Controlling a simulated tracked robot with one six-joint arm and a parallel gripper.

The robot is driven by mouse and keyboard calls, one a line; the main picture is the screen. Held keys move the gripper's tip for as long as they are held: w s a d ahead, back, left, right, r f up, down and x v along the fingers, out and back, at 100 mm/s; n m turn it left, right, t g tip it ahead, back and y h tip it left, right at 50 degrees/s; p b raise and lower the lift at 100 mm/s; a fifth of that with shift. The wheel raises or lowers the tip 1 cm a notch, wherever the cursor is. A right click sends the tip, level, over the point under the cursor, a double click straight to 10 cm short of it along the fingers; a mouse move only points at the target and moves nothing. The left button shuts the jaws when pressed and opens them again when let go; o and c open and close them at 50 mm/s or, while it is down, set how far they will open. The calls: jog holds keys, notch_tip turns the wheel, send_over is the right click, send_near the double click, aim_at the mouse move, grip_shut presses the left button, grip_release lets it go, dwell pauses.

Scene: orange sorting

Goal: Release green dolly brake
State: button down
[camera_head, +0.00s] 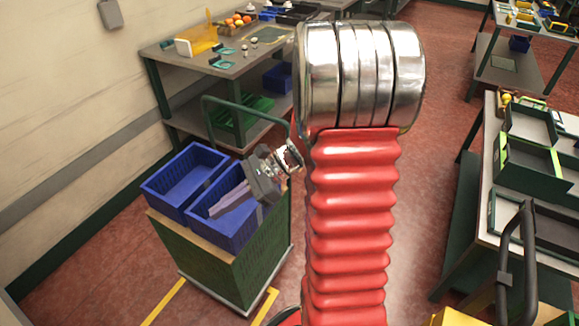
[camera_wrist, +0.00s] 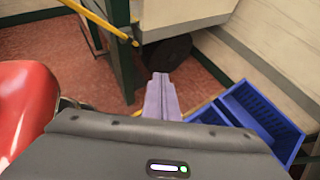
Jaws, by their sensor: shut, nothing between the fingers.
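The green dolly (camera_head: 225,265) stands at left centre in the head view, with a green push handle (camera_head: 245,108) at its back. Two blue crates sit on it, a left one (camera_head: 160,187) and a right one (camera_head: 213,238). My gripper (camera_head: 214,212) is in front of the right crate in this view; its height above it is unclear. In the wrist view my pale fingers (camera_wrist: 162,80) are together and empty, with blue crates (camera_wrist: 262,118) to their right. I cannot make out the brake for certain in either view.
A workbench (camera_head: 215,65) with oranges (camera_head: 238,20) stands behind the dolly by the wall. Benches with green trays (camera_head: 528,165) are at right. Yellow lines (camera_head: 165,300) mark the floor. In the wrist view, a yellow bar (camera_wrist: 100,22) and a dark round object (camera_wrist: 167,52) lie beyond my fingers.

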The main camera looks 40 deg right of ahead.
jog(key=w+d+f+m+t, duration=0.2)
jog(key=d+f+m+t, duration=0.25)
jog(key=d+m, duration=0.3)
jog(key=w+d+f+m+t, duration=0.35)
jog(key=d+m+t, duration=0.2)
jog(key=d, duration=0.35)
jog(key=s+d+f+m+t+h, duration=0.2)
jog(key=s+d+f+m+h, duration=0.1)
jog(key=d+f+m+h, duration=0.1)
jog(key=s+d+f+m+t+h, duration=0.2)
jog(key=d+f+m+h, duration=0.3)
jog(key=d, duration=0.5)
notch_tip(320, 180, down, 2)
jog(key=m+t, duration=0.1)
jog(key=m, duration=0.2)
jog(key=shift+s+f, duration=0.2)
jog(key=shift+s, duration=0.2)
jog(key=shift+w, duration=0.1)
jog(key=w+d+r, duration=0.2)
jog(key=w+r, duration=0.1)
jog(key=w, duration=0.8)
jog(key=shift+r, duration=0.15)
